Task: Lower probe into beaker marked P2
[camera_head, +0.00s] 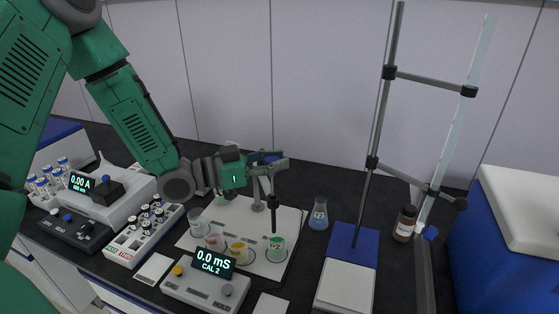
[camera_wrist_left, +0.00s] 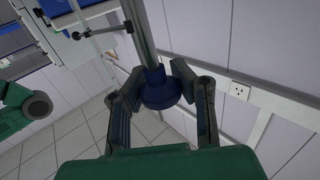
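The black probe (camera_head: 273,201) hangs upright from a holder on a grey stand (camera_head: 257,200). Its thin tip points down at the beaker with green liquid (camera_head: 277,250), whose label appears to read P2. I cannot tell whether the tip is just above the rim or inside. My left gripper (camera_head: 272,160) is at the top of the stand, above the probe. My right gripper is not in view.
More beakers stand left of it, including red (camera_head: 215,241) and yellow (camera_head: 239,250) ones. A meter (camera_head: 206,284) reads 0.0 mS, CAL 2. A blue flask (camera_head: 319,215) and a tall clamp stand (camera_head: 384,120) are to the right. A vial rack (camera_head: 145,233) is left.

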